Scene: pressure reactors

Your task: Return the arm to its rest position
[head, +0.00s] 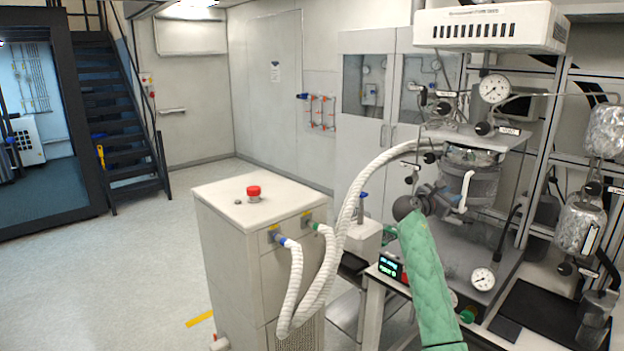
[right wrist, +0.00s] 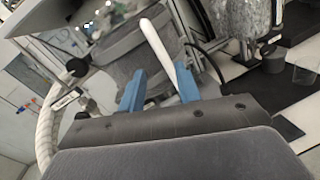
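My right arm, in a green sleeve, reaches up to the front of the pressure reactor (head: 470,160) in the head view. My right gripper (right wrist: 159,88) has its two blue fingers spread apart in the right wrist view. A white lever handle (right wrist: 157,45) on the reactor shows ahead of the fingers, its near end in line with the gap between them. I cannot tell whether they touch it. The white handle also shows in the head view (head: 464,190), close to the gripper, whose fingers are hard to make out there. My left gripper is not in view.
A white cabinet unit (head: 245,240) with a red button and thick white hoses (head: 340,220) stands left of the arm. A small display box (head: 392,267), gauges and foil-wrapped vessels (head: 580,226) crowd the bench. The floor at left is clear.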

